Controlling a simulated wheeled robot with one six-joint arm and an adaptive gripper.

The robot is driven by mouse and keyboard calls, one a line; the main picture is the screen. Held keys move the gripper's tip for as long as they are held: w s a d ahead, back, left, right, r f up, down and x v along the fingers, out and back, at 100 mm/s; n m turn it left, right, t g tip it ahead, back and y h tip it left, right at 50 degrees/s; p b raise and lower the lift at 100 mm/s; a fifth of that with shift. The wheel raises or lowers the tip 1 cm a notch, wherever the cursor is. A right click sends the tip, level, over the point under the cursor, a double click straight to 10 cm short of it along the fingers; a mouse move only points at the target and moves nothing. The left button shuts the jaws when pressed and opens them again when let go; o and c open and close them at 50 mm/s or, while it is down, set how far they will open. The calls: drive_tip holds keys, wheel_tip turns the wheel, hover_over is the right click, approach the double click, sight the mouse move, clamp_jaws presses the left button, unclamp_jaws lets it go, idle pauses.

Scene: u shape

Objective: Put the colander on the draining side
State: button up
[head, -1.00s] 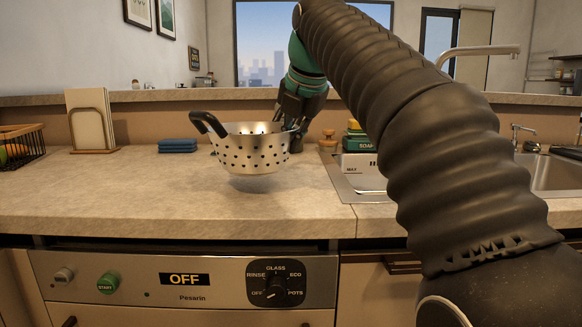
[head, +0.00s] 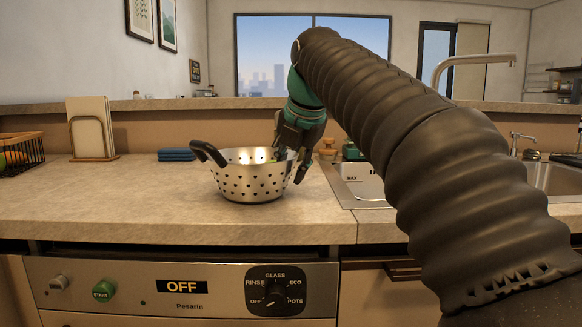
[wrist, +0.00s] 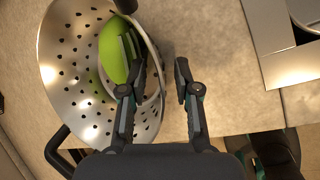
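The steel colander (head: 252,180) with black handles appears to rest upright on the worktop (head: 110,205), left of the sink. In the wrist view the colander (wrist: 68,75) has a green, rounded thing (wrist: 112,52) inside, partly covered by a finger. My gripper (head: 293,165) is at the colander's right rim. In the wrist view my gripper (wrist: 160,78) has its fingers apart, one inside the bowl and one outside, with a gap between the rim and the outer finger. The sink's metal surround (head: 343,186) is to the right, partly hidden by my arm.
A blue folded cloth (head: 176,154), a rack with boards (head: 92,130) and a wire basket (head: 20,152) stand to the left. A green soap box (head: 352,151) and a brown-topped jar (head: 328,149) are behind the sink's left edge. The front left worktop is clear.

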drive_tip(key=shift+s+r, duration=0.2)
drive_tip(key=shift+r, duration=0.35)
drive_tip(key=p+v, duration=0.3)
drive_tip(key=v, duration=0.8)
drive_tip(key=shift+p, duration=0.3)
drive_tip(key=shift+s+d, duration=0.1)
